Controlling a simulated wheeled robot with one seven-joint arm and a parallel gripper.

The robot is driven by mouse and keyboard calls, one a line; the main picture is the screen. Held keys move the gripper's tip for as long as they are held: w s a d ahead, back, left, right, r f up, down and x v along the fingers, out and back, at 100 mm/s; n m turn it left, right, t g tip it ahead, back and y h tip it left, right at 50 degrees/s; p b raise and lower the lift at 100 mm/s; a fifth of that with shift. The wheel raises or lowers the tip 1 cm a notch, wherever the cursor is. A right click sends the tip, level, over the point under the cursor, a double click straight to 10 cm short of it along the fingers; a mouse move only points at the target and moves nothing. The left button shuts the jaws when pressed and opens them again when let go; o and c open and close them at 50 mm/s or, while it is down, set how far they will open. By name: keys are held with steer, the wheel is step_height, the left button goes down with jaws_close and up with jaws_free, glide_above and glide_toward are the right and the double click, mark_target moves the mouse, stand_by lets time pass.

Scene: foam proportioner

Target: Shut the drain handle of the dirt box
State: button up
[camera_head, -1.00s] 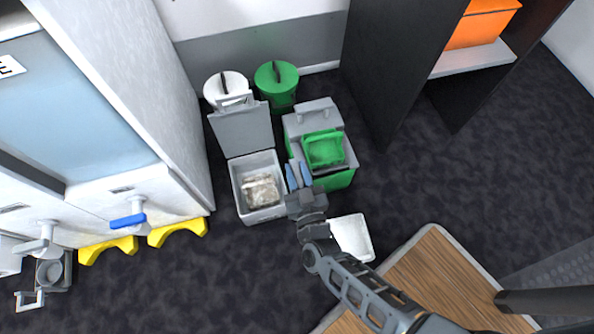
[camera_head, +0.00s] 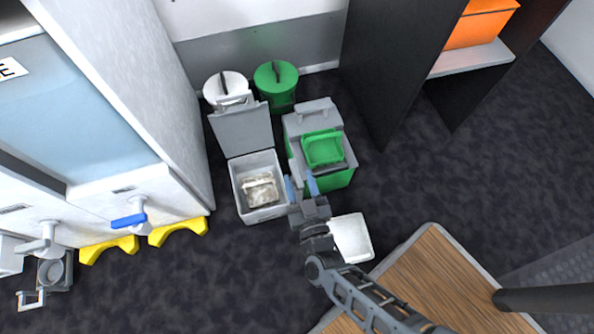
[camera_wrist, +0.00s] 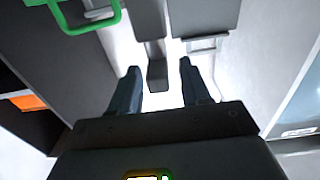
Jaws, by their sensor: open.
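I cannot tell for certain which is the dirt box, and I cannot make out a drain handle on either. In the wrist view my open gripper (camera_wrist: 161,85) has a small grey piece (camera_wrist: 157,76) showing between its fingers. I cannot tell whether they touch it.
A white tray (camera_head: 352,238) lies just right of my gripper. White (camera_head: 225,86) and green (camera_head: 276,84) lidded buckets stand by the wall. A cabinet with a blue lever (camera_head: 128,221) and yellow feet is at left. A wooden-topped surface (camera_head: 435,283) is at lower right.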

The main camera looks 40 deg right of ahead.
steer(key=v, duration=0.5)
steer(key=shift+p, duration=0.3)
steer(key=shift+a, duration=0.1)
